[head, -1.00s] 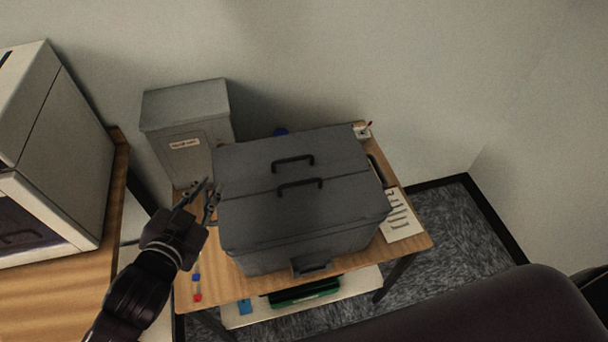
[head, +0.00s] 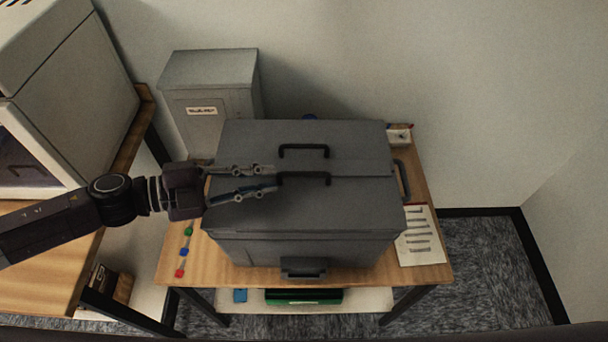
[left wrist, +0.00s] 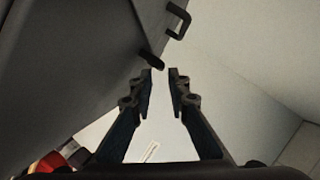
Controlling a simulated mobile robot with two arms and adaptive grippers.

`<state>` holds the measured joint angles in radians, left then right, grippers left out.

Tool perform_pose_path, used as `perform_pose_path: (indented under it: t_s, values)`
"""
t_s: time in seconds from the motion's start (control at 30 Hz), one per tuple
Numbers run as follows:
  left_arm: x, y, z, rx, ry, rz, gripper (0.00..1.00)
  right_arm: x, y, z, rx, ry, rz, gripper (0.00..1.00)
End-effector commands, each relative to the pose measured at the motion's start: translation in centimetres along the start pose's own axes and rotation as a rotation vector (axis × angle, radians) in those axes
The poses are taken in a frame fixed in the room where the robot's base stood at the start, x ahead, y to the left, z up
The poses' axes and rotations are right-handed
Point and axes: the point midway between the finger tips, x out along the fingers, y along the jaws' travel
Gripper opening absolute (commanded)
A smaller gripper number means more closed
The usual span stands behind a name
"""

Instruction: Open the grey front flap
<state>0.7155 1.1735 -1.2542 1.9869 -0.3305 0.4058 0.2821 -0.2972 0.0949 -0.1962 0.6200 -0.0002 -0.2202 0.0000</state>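The grey front flap (head: 320,204) lies closed on top of the grey box, with a dark bar handle (head: 304,177) near its back edge. My left gripper (head: 275,178) reaches in from the left over the flap. Its two fingers are apart, and their tips are at the left end of that handle. In the left wrist view the open gripper (left wrist: 160,72) points toward a dark handle (left wrist: 152,60) close to its tips, with nothing held between the fingers. I cannot tell whether a finger touches the handle. My right gripper is not in view.
The back flap (head: 350,137) has its own handle (head: 303,149) just behind. A grey cabinet (head: 210,90) stands behind left. The box's front wall has a handle (head: 303,267). Paper (head: 420,236) lies on the table's right. A white machine (head: 75,95) stands at left.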

Motion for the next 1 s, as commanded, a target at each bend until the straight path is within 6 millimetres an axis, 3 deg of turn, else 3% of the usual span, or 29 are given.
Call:
perform_pose_path:
  t_s: [0.23, 0.5, 0.87, 1.0]
  values:
    - [3.5, -0.4, -0.4, -0.001, 0.005, -0.002, 0.16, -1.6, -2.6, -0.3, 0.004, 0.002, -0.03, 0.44]
    - [6.8, -0.3, -0.3, 0.001, 0.004, -0.002, 0.16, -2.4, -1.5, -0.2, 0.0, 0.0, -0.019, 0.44]
    - [7.4, -0.1, -0.1, 0.0, 0.001, -0.002, 0.16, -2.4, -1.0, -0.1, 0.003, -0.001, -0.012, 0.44]
    - [7.4, -0.1, -0.2, 0.0, 0.001, -0.002, 0.04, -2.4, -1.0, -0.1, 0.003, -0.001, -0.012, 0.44]
